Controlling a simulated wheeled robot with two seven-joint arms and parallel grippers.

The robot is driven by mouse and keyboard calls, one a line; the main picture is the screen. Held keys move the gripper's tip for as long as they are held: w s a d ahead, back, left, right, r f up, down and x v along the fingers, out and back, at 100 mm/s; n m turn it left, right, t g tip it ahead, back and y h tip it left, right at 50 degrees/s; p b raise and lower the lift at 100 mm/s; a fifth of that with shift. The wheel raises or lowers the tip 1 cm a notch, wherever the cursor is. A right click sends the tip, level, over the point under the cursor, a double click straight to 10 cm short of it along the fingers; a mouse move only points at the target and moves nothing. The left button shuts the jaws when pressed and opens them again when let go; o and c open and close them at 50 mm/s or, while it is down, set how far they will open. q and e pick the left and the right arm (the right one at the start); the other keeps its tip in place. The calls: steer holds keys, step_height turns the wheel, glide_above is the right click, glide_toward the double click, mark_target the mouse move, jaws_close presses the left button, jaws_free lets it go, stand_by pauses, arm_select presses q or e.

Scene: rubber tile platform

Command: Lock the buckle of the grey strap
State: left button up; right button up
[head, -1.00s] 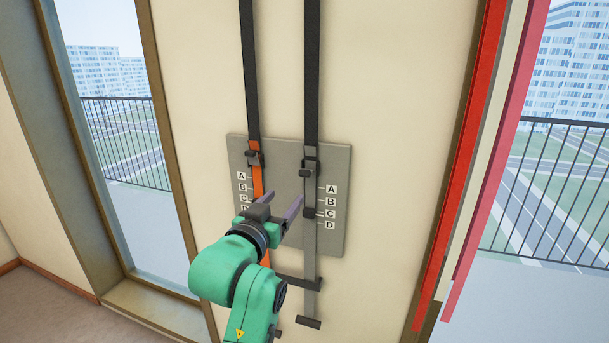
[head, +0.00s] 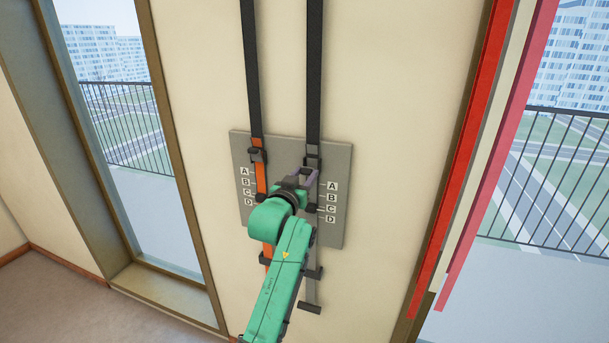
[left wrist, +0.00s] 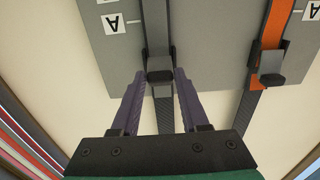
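The grey strap (head: 309,288) hangs below a black strap, in front of a grey panel, on the right in the head view. Its dark buckle (head: 313,161) is at the panel's upper part, partly hidden by my left gripper (head: 305,173). In the left wrist view the buckle's dark lever (left wrist: 160,77) lies between the tips of the two purple fingers of my left gripper (left wrist: 158,74). The fingers are apart, with gaps visible beside the lever, so I see no grip on it. My right gripper is in neither view.
The grey panel (head: 334,158) carries letters A to D beside each strap. An orange strap (head: 261,177) with its own buckle (head: 256,154) hangs to the left. A dark slider (head: 312,208) sits lower on the grey strap. Windows flank the wall; a red post (head: 458,150) stands right.

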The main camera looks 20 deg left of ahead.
mark_target(306, 169)
arm_select(q)
jaws_close()
steer(key=shift+r, duration=0.1)
steer(key=shift+w+r+g, duration=0.15)
steer(key=shift+r+g, duration=0.5)
steer(key=shift+g, duration=0.55)
steer(key=g, duration=0.1)
steer(key=r+g, duration=0.1)
steer(key=shift+w+r+g, duration=0.15)
steer(key=shift+w+g, duration=0.15)
steer(key=shift+w+r+g, duration=0.3)
steer(key=shift+r+g, duration=0.05)
steer(key=shift+g, duration=0.55)
steer(key=shift+w+r+g+y, duration=0.15)
steer(key=shift+w+r+g, duration=0.1)
steer(key=shift+g, duration=0.4)
steer(key=shift+w+r+g+y, duration=0.1)
steer(key=shift+w+g+y, duration=0.1)
steer(key=shift+g, duration=0.45)
steer(key=shift+w+d+g, duration=0.1)
steer(key=shift+w+g, duration=0.05)
steer(key=shift+g, duration=0.25)
